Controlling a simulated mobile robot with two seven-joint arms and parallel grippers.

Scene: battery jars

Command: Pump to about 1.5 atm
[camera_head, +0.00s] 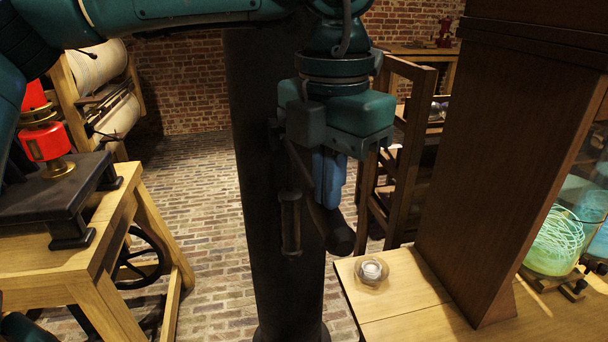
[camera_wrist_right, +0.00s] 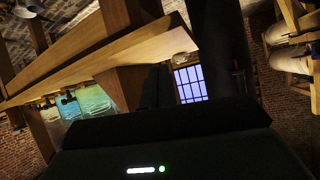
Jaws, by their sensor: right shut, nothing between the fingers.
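A dark slanting rod with a rounded end (camera_head: 341,238) and a small dark upright cylinder (camera_head: 291,222) show just below the gripper, against the column. I cannot tell whether they belong to a pump or touch the gripper. No gauge is readable. The right wrist view shows my right gripper's dark body (camera_wrist_right: 165,140) with a green light; its fingertips are hidden.
A wooden bench (camera_head: 390,315) at the front right carries a small glass dish (camera_head: 372,271), a tall wooden post (camera_head: 510,150) and a glowing green jar (camera_head: 553,248). A wooden table (camera_head: 95,255) at left holds a red-coiled apparatus (camera_head: 46,142).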

